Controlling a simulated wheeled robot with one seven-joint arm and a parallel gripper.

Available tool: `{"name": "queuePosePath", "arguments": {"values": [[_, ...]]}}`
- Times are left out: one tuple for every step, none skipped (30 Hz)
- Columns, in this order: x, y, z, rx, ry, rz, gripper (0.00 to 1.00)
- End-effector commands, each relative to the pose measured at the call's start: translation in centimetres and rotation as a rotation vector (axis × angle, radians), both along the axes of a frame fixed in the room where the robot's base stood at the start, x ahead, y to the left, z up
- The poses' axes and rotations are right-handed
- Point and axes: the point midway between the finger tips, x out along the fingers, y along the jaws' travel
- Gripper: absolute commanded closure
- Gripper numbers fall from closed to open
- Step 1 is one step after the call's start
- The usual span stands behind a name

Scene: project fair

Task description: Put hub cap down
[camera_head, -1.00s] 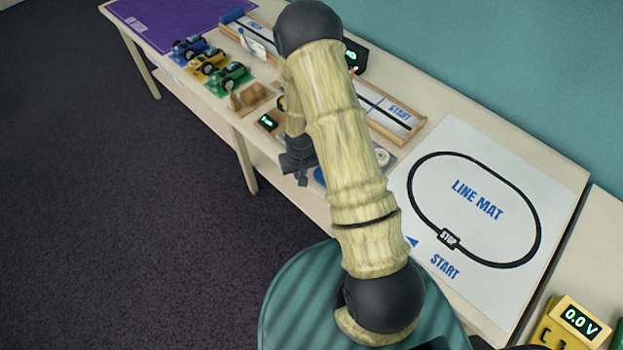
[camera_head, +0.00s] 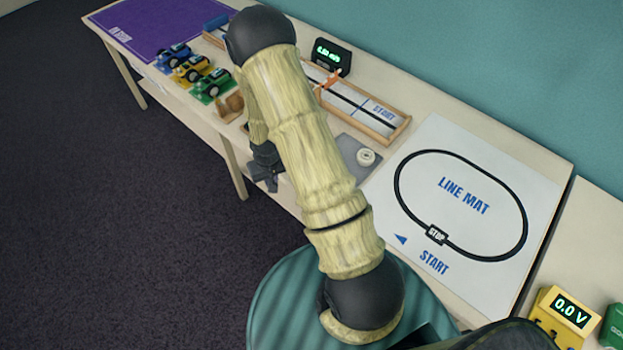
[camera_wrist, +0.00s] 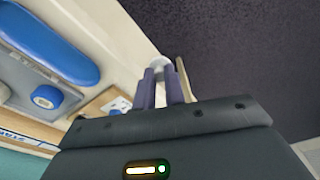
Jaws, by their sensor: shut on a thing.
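In the wrist view my gripper (camera_wrist: 161,76) is shut on a small white round piece, which looks like the hub cap (camera_wrist: 161,65). Only part of it shows between the fingertips. It is beyond the table's front edge, with dark floor behind it. In the head view my gripper (camera_head: 265,172) hangs by the front edge of the long table (camera_head: 222,137), left of my arm. The hub cap cannot be made out there.
A grey mat (camera_head: 350,146) bears a white disc (camera_head: 366,157). The line mat (camera_head: 410,245) lies to its right. Three toy cars, blue (camera_head: 174,55), yellow (camera_head: 191,68) and green (camera_head: 213,85), stand farther left. A wooden track (camera_head: 387,123) lies behind. A blue oval (camera_wrist: 50,42) shows in the wrist view.

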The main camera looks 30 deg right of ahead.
Motion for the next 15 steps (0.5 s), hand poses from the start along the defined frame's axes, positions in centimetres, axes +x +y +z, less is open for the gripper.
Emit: {"name": "queuePosePath", "arguments": {"values": [[0.2,-0.9,0.2,0.001,-0.004,-0.047,1.00],[0.3,-1.5,0.5,0.001,-0.005,-0.081,1.00],[0.4,-2.4,0.9,0.004,-0.005,-0.135,1.00],[0.4,-3.1,1.3,0.004,-0.005,-0.180,1.00],[0.4,-3.9,1.8,0.005,-0.006,-0.228,1.00],[0.4,-5.1,2.5,0.005,-0.006,-0.298,1.00],[0.3,-6.0,3.0,0.007,-0.006,-0.353,1.00],[0.1,-6.9,3.5,0.006,-0.006,-0.408,1.00],[-0.2,-8.0,4.3,0.006,-0.006,-0.480,1.00],[-0.4,-8.8,4.8,0.006,-0.007,-0.530,1.00],[-0.7,-9.6,5.4,0.004,-0.006,-0.578,1.00],[-1.1,-10.5,6.0,0.003,-0.006,-0.635,1.00],[-1.3,-11.0,6.4,0.003,-0.005,-0.673,1.00],[-1.6,-11.5,6.8,0.002,-0.005,-0.706,1.00],[-1.9,-12.0,7.3,0.000,-0.003,-0.739,1.00]]}}
